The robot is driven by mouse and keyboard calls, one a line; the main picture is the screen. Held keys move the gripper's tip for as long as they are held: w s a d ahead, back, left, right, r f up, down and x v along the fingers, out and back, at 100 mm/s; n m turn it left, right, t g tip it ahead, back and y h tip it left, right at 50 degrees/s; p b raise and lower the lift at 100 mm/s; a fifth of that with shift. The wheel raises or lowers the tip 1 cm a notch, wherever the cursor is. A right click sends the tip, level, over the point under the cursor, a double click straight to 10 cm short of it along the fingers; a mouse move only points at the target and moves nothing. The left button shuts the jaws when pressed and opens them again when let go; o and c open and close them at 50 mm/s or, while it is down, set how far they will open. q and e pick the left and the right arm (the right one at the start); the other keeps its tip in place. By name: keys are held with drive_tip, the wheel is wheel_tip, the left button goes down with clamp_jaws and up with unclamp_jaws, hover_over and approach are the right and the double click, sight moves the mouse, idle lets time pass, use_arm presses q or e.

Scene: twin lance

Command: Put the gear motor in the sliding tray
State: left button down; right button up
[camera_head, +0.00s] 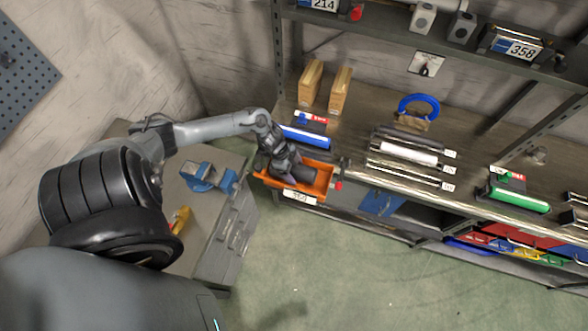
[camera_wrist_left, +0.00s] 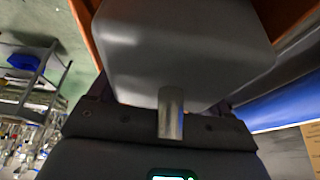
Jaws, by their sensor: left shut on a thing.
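The orange sliding tray (camera_head: 325,187) juts out from the front of the shelf in the head view. The gear motor (camera_head: 303,177) is a dark body within the tray's outline. My left gripper (camera_head: 291,176) reaches down into the tray and is shut on the motor. In the left wrist view the motor (camera_wrist_left: 180,55) is a large grey rounded block with a short metal shaft (camera_wrist_left: 171,112), between orange tray walls (camera_wrist_left: 85,35). I cannot tell whether the motor touches the tray floor. My right gripper is in neither view.
A blue roller (camera_head: 305,136) lies on the shelf just behind the tray. Silver and white rollers (camera_head: 408,153) lie to its right, with wooden blocks (camera_head: 311,82) farther back. A workbench with a blue vise (camera_head: 208,176) stands left. The floor in front is clear.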

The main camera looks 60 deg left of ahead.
use_arm(q)
drive_tip(key=shift+w+f, duration=0.1)
drive_tip(key=shift+w, duration=0.05)
drive_tip(key=shift+c, duration=1.9)
unclamp_jaws()
drive_tip(key=shift+f, duration=0.15)
drive_tip(key=o, duration=0.4)
